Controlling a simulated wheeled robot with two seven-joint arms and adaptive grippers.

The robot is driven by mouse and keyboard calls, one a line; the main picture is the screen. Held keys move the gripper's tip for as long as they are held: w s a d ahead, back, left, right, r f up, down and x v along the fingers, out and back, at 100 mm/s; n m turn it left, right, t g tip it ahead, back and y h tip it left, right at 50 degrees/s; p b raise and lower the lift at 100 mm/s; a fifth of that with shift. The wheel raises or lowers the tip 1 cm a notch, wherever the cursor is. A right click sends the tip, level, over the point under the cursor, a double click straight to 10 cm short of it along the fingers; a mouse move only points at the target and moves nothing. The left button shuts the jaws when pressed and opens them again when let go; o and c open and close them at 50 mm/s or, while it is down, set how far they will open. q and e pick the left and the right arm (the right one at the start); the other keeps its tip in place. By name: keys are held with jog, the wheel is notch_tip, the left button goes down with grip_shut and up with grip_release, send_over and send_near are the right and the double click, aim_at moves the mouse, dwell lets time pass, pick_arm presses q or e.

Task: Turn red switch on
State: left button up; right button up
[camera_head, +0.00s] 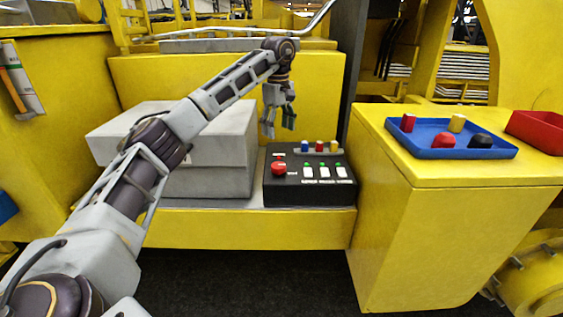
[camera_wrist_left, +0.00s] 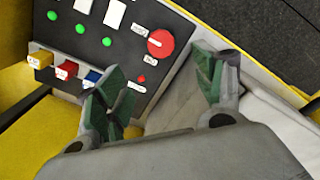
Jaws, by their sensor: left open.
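The black control panel (camera_head: 310,190) sits on the yellow ledge. Its back row holds a blue switch (camera_head: 304,146), the red switch (camera_head: 319,146) and a yellow switch (camera_head: 334,146). The red switch also shows in the left wrist view (camera_wrist_left: 66,70), between the yellow and blue ones. My left gripper (camera_head: 279,128) is open and empty, above the panel's back left. In the left wrist view its fingers (camera_wrist_left: 160,85) are beside the blue switch, apart from the red one. My right gripper is not in view.
A grey box (camera_head: 215,180) stands directly left of the panel. White buttons and green lights (camera_head: 323,165) are on the panel. A blue tray (camera_head: 450,151) with red, yellow and black parts and a red tray (camera_head: 540,130) rest on the yellow cabinet at right.

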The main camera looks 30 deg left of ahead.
aim_at(278, 165)
pick_arm(q)
jog(key=shift+s+f, duration=0.15)
jog(key=shift+f, duration=6.7)
jog(key=c, duration=1)
